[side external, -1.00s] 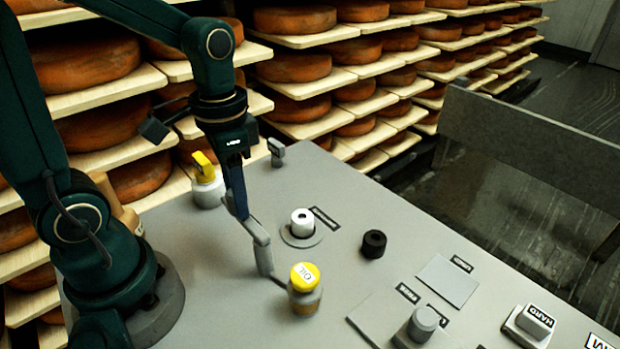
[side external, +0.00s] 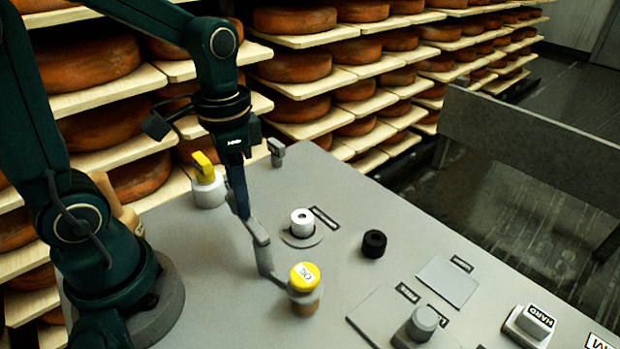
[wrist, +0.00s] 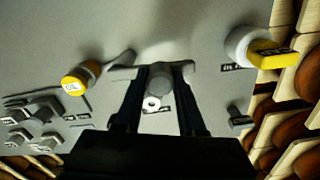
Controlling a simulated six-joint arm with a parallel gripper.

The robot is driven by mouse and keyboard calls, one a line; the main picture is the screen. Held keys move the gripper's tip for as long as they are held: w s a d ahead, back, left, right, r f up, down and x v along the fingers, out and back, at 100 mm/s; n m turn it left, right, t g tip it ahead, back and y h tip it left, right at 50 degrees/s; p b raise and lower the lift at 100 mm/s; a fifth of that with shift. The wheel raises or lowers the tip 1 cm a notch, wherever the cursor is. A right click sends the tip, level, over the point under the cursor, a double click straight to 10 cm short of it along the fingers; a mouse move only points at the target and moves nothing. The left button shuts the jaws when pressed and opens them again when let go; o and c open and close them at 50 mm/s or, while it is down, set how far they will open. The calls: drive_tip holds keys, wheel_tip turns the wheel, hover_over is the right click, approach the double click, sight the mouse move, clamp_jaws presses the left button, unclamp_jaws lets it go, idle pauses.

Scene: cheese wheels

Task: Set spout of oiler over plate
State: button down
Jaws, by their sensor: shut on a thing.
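The oiler (side external: 304,291) is a small bottle with a yellow cap reading OIL. It stands upright at the front middle, and its yellow cap also shows in the wrist view (wrist: 75,80). A grey spout extends from its left side, low near the table. My gripper (side external: 264,266) is left of the bottle, low at the spout's end; in the wrist view its fingers (wrist: 157,75) stand around a grey piece. The exact contact is partly hidden. A flat square grey plate (side external: 448,281) lies to the right, apart from the spout; its label is too small to read.
A white ring (side external: 302,220) sits on a round grey disc behind the oiler. A black ring (side external: 373,243) stands right of it. A yellow-handled white fitting (side external: 207,188) is at back left. A grey knob (side external: 422,322) and a HAND switch (side external: 530,325) stand at front right.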

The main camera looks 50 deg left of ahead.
drive_tip(key=w+d+m, duration=0.4)
drive_tip(key=w+m, duration=0.1)
drive_tip(key=m, duration=0.9)
drive_tip(key=shift+w+d, duration=0.2)
drive_tip(key=shift+d, duration=0.1)
idle(0.5)
drive_tip(key=c, duration=0.5)
unclamp_jaws()
drive_tip(key=shift+r, duration=0.1)
drive_tip(key=shift+r, duration=2.5)
